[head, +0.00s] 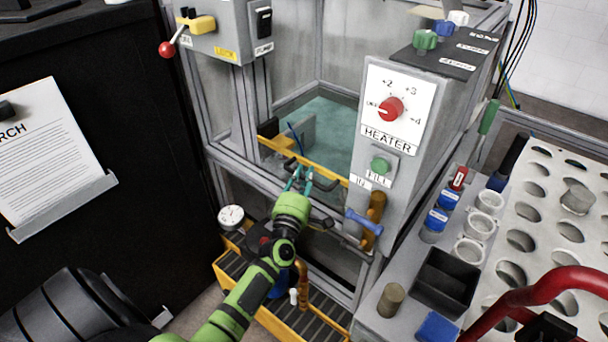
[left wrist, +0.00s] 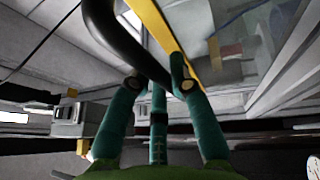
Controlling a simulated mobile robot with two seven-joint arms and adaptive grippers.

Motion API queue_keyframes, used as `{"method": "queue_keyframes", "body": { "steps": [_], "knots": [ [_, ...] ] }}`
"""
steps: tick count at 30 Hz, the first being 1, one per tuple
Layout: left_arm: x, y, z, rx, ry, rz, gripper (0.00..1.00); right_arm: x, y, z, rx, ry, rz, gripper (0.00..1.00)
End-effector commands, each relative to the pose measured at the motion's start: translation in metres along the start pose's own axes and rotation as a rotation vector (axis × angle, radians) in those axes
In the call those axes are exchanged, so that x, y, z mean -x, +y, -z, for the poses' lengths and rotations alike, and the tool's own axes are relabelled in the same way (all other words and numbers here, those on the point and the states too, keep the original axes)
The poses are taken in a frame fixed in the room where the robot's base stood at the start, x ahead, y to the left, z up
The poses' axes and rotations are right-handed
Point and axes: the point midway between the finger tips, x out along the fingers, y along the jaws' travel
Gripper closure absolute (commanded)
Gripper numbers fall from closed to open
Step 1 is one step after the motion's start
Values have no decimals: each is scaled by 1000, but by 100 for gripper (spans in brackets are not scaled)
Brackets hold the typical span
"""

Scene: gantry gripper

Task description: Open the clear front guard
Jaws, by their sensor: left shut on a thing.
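The clear front guard (head: 318,125) closes off the front of the machine bay, with a yellow strip (head: 330,173) along its lower edge. A black bar handle (head: 325,187) sits at that strip; it shows as a thick dark curve in the left wrist view (left wrist: 112,35). My left gripper (head: 298,180) has its teal fingers closed around the handle, just in front of the strip. In the left wrist view the fingertips (left wrist: 158,82) meet around the handle, beside the yellow strip (left wrist: 165,38). My right gripper is not in view.
A grey heater box (head: 388,145) with a red knob stands right of the guard. A lever box (head: 215,30) is at upper left. A gauge (head: 231,217) and yellow grated tray (head: 240,268) lie below. A perforated rack (head: 545,215) and red tube (head: 540,295) are at right.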

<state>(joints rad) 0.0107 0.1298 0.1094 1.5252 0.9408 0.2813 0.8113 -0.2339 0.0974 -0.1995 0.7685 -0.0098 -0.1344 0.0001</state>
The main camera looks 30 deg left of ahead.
Motion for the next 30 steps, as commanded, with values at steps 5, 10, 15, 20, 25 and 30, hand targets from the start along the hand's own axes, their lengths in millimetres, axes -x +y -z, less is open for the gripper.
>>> {"method": "queue_keyframes", "body": {
  "steps": [5,10,15,20,25,30],
  "knots": [
    [6,-30,1,4,-2,5,100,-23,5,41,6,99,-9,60],
    [8,-42,2,5,-1,4,100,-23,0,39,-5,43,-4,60],
    [9,-47,2,4,-1,3,100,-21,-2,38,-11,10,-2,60],
    [9,-48,2,4,-1,3,100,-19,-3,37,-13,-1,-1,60],
    [9,-47,2,4,-1,3,100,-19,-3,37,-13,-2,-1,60],
    [9,-47,2,4,-1,3,64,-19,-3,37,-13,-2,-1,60]
  ]
}}
